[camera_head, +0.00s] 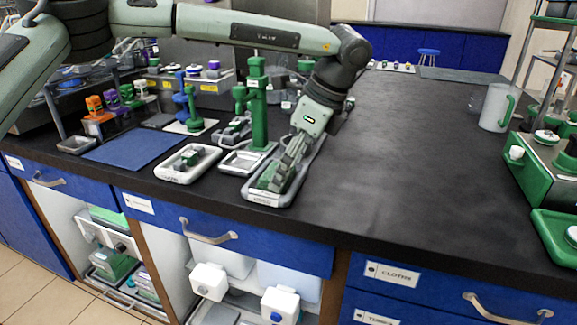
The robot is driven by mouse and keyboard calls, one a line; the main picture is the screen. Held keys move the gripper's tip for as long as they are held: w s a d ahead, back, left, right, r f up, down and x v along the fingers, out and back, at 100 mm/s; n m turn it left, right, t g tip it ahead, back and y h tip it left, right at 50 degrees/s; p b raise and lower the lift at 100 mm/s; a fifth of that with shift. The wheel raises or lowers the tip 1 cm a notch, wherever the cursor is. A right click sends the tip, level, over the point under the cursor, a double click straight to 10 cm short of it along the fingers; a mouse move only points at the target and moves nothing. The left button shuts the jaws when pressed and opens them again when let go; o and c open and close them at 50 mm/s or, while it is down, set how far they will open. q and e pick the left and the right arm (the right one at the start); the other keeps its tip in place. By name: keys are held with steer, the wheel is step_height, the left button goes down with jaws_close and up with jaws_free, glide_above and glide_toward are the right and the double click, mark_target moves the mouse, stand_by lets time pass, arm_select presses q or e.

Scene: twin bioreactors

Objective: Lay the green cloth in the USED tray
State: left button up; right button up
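My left gripper (277,178) reaches down from above, its fingertips low inside a long grey tray (262,199) near the front of the dark bench. A patch of green, which looks like the green cloth (266,180), lies in the front part of this tray at the fingertips. The fingers partly cover the cloth, and I cannot tell whether they are shut on it or apart. The tray has a label on its front rim, too small to read. My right gripper is not in view.
A pale tray (172,175) with small grey-green items and a smaller metal tray (240,163) stand to the left. A green stand (258,105) rises close behind. A blue mat (132,148) lies farther left. The bench to the right is clear up to a jug (494,108) and green equipment (545,165).

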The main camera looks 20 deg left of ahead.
arm_select(q)
steer(key=shift+r, duration=0.1)
steer(key=shift+d+r, duration=0.2)
steer(key=shift+r, duration=0.1)
steer(key=v, duration=0.2)
steer(key=shift+d+r+b, duration=0.15)
steer(key=shift+r+b, duration=0.25)
steer(key=v, duration=0.8)
steer(key=shift+b, duration=0.4)
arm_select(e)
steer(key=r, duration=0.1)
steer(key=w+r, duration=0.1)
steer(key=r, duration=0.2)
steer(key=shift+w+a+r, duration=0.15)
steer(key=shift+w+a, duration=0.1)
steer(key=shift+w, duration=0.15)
arm_select(q)
steer(key=shift+r, duration=0.1)
